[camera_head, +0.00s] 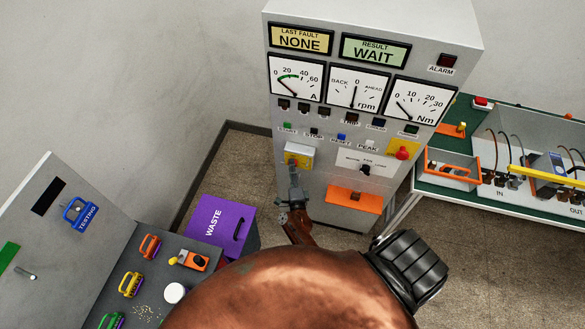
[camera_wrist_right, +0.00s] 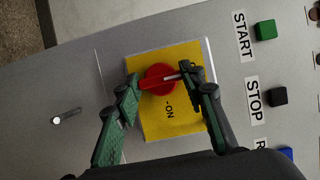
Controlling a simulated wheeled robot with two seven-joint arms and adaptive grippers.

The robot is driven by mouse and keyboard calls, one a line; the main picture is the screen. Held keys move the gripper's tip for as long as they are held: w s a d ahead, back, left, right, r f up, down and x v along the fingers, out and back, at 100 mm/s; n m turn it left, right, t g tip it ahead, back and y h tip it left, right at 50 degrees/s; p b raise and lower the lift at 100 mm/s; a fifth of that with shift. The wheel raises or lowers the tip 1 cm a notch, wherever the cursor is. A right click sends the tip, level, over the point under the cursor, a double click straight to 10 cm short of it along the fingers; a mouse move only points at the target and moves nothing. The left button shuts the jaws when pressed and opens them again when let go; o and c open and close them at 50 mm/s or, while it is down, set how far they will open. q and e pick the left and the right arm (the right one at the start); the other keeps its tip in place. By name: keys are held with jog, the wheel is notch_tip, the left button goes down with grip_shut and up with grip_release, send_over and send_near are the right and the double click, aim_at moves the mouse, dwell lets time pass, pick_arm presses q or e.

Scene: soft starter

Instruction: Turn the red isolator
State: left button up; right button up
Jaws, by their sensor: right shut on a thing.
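The red isolator (camera_wrist_right: 157,80) is a round knob with a raised grip bar on a yellow plate (camera_wrist_right: 175,122), and the word ON shows on the plate below it. My right gripper (camera_wrist_right: 160,82) is shut on the isolator, with one finger at each end of its bar. In the head view, the yellow plate (camera_head: 302,151) is on the front of the grey cabinet (camera_head: 345,199), and my right gripper (camera_head: 293,172) is at it, hiding most of the knob. My left gripper is not in view.
START (camera_wrist_right: 265,30) and STOP (camera_wrist_right: 279,95) buttons are right of the plate in the wrist view. A red emergency button (camera_head: 402,153) is on the cabinet's right side. A purple waste bin (camera_head: 215,222) stands left of the cabinet, and a green bench (camera_head: 450,188) stands right.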

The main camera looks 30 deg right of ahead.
jog(key=o, duration=0.9)
jog(key=shift+o, duration=0.2)
